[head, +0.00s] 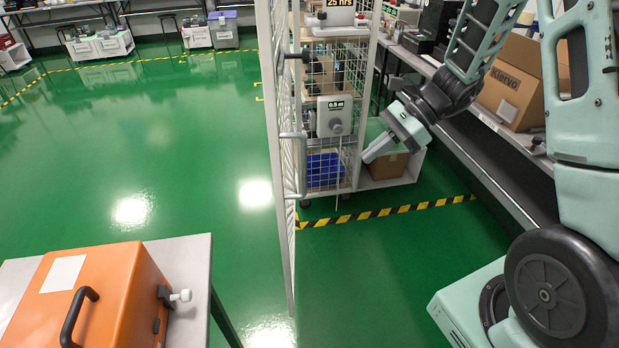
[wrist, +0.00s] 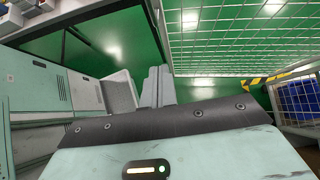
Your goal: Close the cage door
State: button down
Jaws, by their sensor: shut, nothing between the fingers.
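The cage door (head: 281,200) is a tall pale frame with wire mesh. It stands open, swung out toward me and seen nearly edge-on in the head view. A long handle (head: 301,165) and a dark latch knob (head: 304,57) are on its right face. Its mesh also fills the upper right of the wrist view (wrist: 250,40). The cage (head: 352,120) stands behind it with its front open and items on its shelves. My gripper (head: 368,158) is shut and empty, to the right of the door and in front of the cage's right side, apart from the handle. Its fingers show in the wrist view (wrist: 157,85).
A workbench (head: 490,165) with a cardboard box (head: 510,95) runs along the right. An orange case (head: 100,295) sits on a table at the lower left. Black-and-yellow floor tape (head: 390,211) crosses before the cage. Green floor left of the door is clear.

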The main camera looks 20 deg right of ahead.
jog(key=a+r+x, duration=0.2)
jog(key=x, duration=1)
jog(key=shift+a+f, duration=0.2)
jog(key=shift+a, duration=0.05)
jog(key=shift+w, duration=0.15)
